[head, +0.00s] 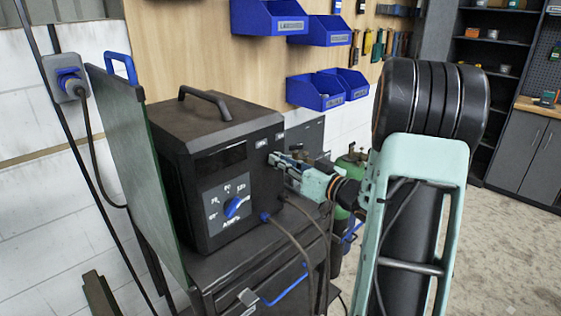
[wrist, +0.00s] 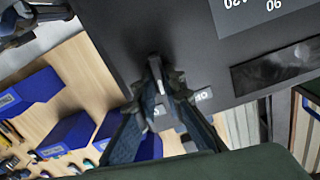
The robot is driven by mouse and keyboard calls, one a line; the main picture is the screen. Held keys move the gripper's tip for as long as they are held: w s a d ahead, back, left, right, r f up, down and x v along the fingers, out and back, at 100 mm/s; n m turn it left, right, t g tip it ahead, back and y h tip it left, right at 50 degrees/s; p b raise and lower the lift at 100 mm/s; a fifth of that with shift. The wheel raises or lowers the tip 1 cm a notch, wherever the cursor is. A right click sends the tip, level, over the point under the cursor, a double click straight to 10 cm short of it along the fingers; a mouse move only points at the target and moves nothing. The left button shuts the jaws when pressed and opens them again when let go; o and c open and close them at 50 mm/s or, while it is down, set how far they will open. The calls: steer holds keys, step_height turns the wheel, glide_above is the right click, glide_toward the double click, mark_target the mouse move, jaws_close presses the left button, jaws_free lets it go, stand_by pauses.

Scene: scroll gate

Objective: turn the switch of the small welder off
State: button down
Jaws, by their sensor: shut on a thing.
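The small welder (head: 225,165) is a dark box with a top handle and a blue dial knob (head: 235,206) on its front. My gripper (head: 276,160) reaches in from the right to the upper right of that front. In the wrist view my gripper (wrist: 158,72) is shut on the switch, its fingertips close against the dark front panel (wrist: 200,60). The fingers hide most of the switch, so its position cannot be read.
The welder stands on a dark cart (head: 240,270) with cables hanging in front. A green translucent panel (head: 140,170) stands at its left. Blue bins (head: 318,90) hang on the wooden wall behind. Green gas bottles (head: 350,165) stand beyond my gripper.

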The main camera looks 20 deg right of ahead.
steer(key=shift+f+b, duration=0.1)
steer(key=shift+b, duration=0.25)
steer(key=shift+s+a+n+b, duration=0.1)
steer(key=shift+a+n+b, duration=0.05)
steer(key=shift+n+b, duration=2.5)
steer(key=shift+a+n+b, duration=0.15)
steer(key=shift+n+b, duration=2)
steer(key=shift+b, duration=0.95)
steer(key=c, duration=2)
jaws_free()
